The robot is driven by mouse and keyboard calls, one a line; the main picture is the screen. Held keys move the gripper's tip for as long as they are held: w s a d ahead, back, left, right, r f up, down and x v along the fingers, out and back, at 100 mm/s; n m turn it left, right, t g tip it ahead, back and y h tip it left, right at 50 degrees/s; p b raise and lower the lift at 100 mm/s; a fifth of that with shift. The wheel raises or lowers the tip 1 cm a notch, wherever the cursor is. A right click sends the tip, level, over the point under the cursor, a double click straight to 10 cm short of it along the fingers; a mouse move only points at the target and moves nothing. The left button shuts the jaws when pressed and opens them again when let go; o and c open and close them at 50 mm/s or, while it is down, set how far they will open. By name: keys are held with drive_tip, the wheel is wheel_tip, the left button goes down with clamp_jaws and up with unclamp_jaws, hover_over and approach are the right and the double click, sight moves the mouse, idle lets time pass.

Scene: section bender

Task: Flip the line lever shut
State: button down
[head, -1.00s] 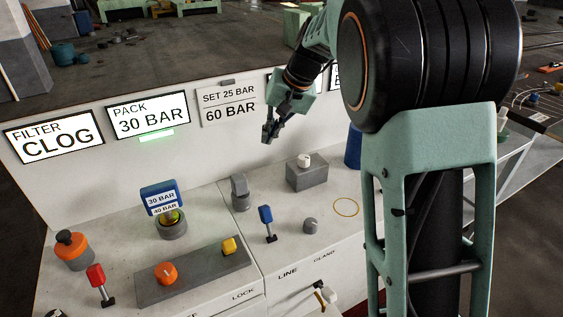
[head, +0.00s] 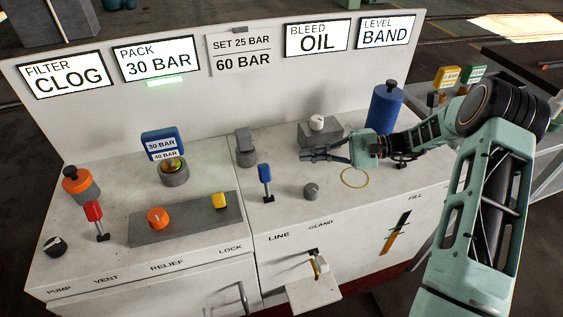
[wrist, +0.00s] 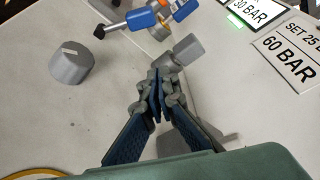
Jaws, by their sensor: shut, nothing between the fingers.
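The line lever is a blue-handled lever (head: 265,174) on a dark stem, standing upright on the bench above the LINE label. In the wrist view the blue handle (wrist: 140,18) shows near the top, with its dark foot to its left. My gripper (head: 304,155) is shut and empty, pointing left above the bench, to the right of the lever and apart from it. In the wrist view its fingertips (wrist: 155,80) are together, below the lever in the picture.
A grey gland knob (head: 311,191) stands right of the lever. A grey upright fitting (head: 245,150) stands behind it, and a grey block with a white knob (head: 317,124) is behind my gripper. A yellow valve (head: 219,201) sits left. A blue cylinder (head: 385,108) stands at right.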

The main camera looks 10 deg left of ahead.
sight(266, 182)
drive_tip(key=shift+a, duration=0.1)
drive_tip(key=x, duration=1)
drive_tip(key=shift+a, duration=0.15)
drive_tip(key=shift+s+d+r, duration=0.65)
drive_tip(key=shift+s+d, duration=0.1)
drive_tip(key=shift+s, duration=0.15)
drive_tip(key=shift+s+d+r, duration=0.25)
drive_tip(key=shift+s+r, duration=0.1)
drive_tip(key=shift+s, duration=0.3)
